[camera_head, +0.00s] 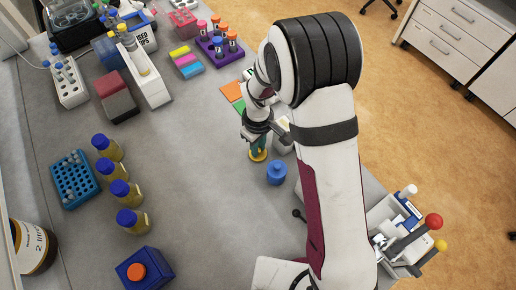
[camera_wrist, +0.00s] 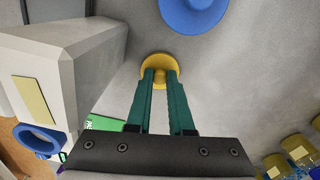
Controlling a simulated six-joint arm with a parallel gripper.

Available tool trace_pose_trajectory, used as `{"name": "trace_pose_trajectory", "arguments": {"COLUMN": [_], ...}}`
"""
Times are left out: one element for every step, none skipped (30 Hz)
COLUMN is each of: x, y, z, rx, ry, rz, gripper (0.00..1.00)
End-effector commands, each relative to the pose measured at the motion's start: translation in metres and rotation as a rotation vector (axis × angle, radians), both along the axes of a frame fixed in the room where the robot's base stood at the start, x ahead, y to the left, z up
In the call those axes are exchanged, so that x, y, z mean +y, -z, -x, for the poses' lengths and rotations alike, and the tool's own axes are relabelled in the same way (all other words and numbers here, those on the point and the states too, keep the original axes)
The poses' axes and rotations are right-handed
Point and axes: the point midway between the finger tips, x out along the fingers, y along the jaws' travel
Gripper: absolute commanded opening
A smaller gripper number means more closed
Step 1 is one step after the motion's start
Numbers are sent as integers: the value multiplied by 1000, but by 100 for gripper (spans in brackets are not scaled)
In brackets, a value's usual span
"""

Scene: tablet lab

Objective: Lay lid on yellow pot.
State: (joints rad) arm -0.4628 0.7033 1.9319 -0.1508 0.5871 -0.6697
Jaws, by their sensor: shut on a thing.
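My gripper (camera_wrist: 160,76) points down at the bench, its green fingers shut on the knob of a small round yellow lid (camera_wrist: 153,63). In the head view the yellow lid (camera_head: 258,156) shows just below the fingertips of my gripper (camera_head: 257,146). No yellow pot can be made out apart from this yellow piece; whatever is under it is hidden. I cannot tell whether the lid rests on something or hangs free.
A blue pot (camera_head: 277,173) stands close by; it also shows in the wrist view (camera_wrist: 194,14). A pale box-like block (camera_wrist: 75,62) stands close left of the fingers. Yellow bottles with blue caps (camera_head: 120,190), a blue rack (camera_head: 75,180) and a blue box (camera_head: 144,270) stand left. The middle bench is clear.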

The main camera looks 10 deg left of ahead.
Motion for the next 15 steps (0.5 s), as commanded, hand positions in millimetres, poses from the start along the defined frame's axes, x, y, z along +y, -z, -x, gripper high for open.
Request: {"name": "trace_pose_trajectory", "arguments": {"x": [0, 0, 1, 1, 1, 1, 1, 1, 1, 0, 0, -1, -3, -5, -11], "y": [-5, -10, -19, -27, -36, -47, -55, -63, -73, -79, -84, -92, -97, -104, -113], "z": [-1, -1, -1, -1, -1, -1, -1, -1, -1, -1, -1, -1, -2, -3, -5], "rx": [-2, -2, -5, -6, -5, -6, -6, -6, -4, -4, -4, -2, 2, 6, 13], "ry": [0, 0, 0, 1, 1, 0, 1, 1, 0, 0, 2, 14, 35, 68, 129], "rz": [-1, -1, -2, -3, -2, -3, -3, -3, -3, -3, -2, -3, -6, -10, -16], "gripper": [0, 0, 0, 0, 0, 0, 0, 0, 0, 0, 0, 0, 0, 0, 0]}}
